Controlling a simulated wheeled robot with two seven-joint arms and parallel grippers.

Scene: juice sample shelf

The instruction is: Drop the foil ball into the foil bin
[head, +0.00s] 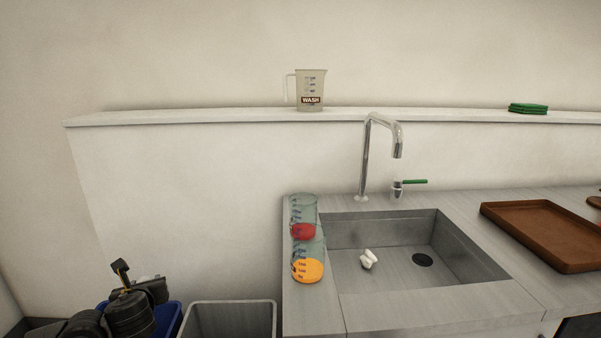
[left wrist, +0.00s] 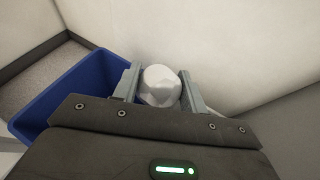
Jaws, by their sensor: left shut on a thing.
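A pale grey, faceted foil ball (left wrist: 160,86) sits between the two fingers of my left gripper (left wrist: 161,88) in the left wrist view, and the gripper is shut on it. In the head view my left gripper (head: 150,284) is low at the left, over or beside a blue bin (head: 174,322), hiding much of it. The blue bin (left wrist: 62,92) also shows below and left of the fingers in the left wrist view. A grey bin (head: 231,304) stands right of the blue one. No bin label is readable. My right gripper is out of view.
Beakers with red (head: 303,231) and orange (head: 308,270) contents stand at the counter's left edge, beside the sink (head: 400,225). A small white object (head: 368,259) lies in the sink. A brown tray (head: 545,235) is at right. A wall shelf (head: 200,117) holds a WASH jug (head: 311,88).

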